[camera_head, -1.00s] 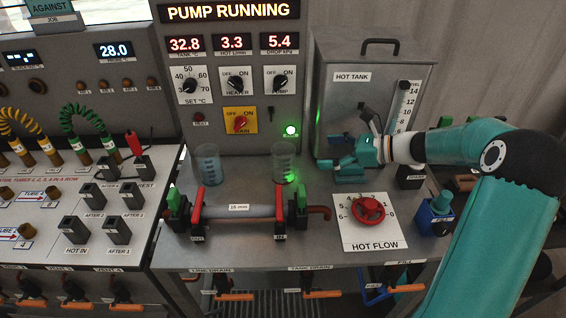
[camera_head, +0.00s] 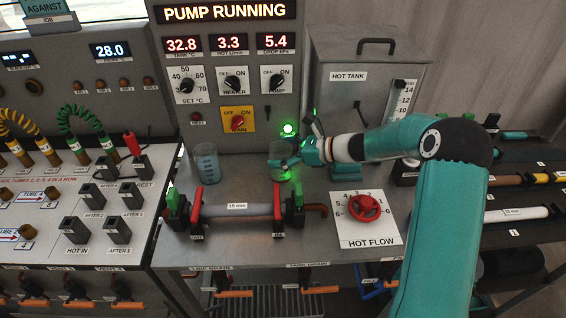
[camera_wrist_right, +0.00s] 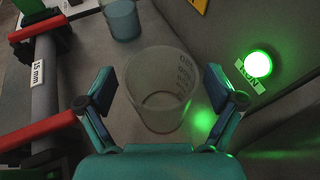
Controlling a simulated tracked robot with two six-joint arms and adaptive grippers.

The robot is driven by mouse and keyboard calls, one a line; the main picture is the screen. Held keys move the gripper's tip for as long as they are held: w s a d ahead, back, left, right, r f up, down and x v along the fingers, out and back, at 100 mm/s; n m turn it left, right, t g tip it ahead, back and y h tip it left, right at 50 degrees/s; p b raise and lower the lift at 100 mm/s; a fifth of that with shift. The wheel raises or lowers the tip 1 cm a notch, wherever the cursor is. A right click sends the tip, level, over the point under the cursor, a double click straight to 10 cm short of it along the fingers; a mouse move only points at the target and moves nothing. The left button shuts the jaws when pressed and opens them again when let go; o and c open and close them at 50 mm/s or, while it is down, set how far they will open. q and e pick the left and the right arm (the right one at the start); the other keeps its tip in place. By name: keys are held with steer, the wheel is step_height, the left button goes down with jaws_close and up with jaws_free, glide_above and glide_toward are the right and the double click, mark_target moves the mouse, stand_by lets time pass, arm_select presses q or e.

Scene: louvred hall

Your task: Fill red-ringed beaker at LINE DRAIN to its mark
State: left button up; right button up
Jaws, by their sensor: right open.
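My right gripper (camera_head: 292,150) is open, with its fingers either side of a clear beaker (camera_wrist_right: 160,92) in the right wrist view. The beaker looks empty and is not gripped. In the head view this beaker (camera_head: 279,174) stands on the bench behind the pipe, partly covered by the gripper. A second, bluish beaker (camera_head: 205,163) stands to its left and also shows in the wrist view (camera_wrist_right: 122,20). I cannot make out a red ring on either. The LINE DRAIN label (camera_head: 210,268) is on the front edge, with an orange handle (camera_head: 234,294) below. My left gripper is out of view.
The 15 mm pipe (camera_head: 240,210) with red-handled valves lies in front of the beakers. The HOT FLOW red knob (camera_head: 365,208) is to the right. The hot tank (camera_head: 345,95) stands behind my right arm. A lit green lamp (camera_head: 288,130) is close to the gripper.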

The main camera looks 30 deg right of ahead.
steer(key=c, duration=1.2)
steer(key=shift+c, duration=0.2)
steer(key=shift+a+r, duration=0.1)
